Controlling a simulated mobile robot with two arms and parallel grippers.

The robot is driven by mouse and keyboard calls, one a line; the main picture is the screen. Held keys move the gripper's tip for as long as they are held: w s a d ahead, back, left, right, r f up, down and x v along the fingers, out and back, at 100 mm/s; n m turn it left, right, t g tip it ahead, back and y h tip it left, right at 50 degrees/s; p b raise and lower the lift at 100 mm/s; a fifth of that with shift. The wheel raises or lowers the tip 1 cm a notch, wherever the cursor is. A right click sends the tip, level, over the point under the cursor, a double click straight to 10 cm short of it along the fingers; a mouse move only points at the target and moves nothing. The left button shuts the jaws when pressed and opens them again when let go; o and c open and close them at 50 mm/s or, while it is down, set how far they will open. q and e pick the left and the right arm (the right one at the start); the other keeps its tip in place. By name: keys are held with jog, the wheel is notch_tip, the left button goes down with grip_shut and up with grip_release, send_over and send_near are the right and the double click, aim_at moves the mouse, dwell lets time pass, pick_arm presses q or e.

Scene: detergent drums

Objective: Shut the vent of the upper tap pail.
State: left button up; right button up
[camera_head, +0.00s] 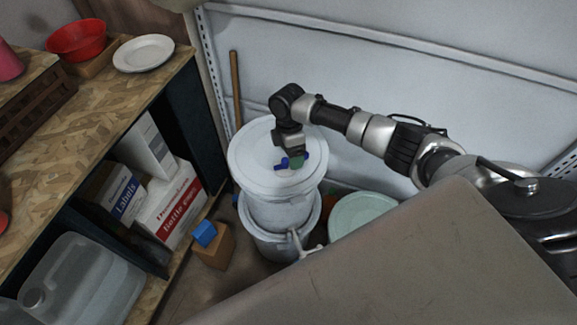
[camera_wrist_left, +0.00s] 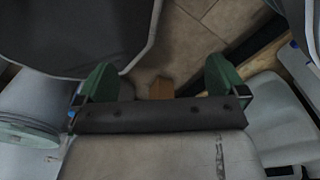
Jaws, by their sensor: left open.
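The upper pail (camera_head: 245,160), white with a round lid, stands on a similar lower pail (camera_head: 262,248) in the head view. A small blue part (camera_head: 281,164), perhaps the vent, shows on the lid. A pale tap-like piece (camera_head: 298,243) sticks out at the lower pail's front. My left gripper (camera_wrist_left: 160,82) is open and empty in the left wrist view.
A shelf (camera_head: 120,100) at left holds a red bowl (camera_head: 77,38), a white plate (camera_head: 144,53), boxes and a jug (camera_head: 82,285). A brown block (camera_head: 215,250) with a blue block (camera_head: 204,233) stands beside the pails. A pale green lid (camera_head: 362,215) is at right.

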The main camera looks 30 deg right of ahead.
jog(key=shift+w+r+p, duration=0.2)
jog(key=shift+r+p, duration=0.4)
jog(key=shift+r, duration=0.15)
jog(key=shift+w+r+p, duration=0.15)
jog(key=shift+r+p, duration=0.4)
jog(key=shift+r, duration=0.15)
jog(key=shift+w+r+p, duration=0.2)
jog(key=shift+r+p, duration=0.4)
jog(key=shift+r, duration=0.15)
notch_tip(320, 180, up, 11)
jog(key=w+b, duration=0.1)
jog(key=w, duration=0.1)
jog(key=shift+d+f+b, duration=0.2)
jog(key=shift+d+b, duration=0.05)
jog(key=shift+b, duration=0.1)
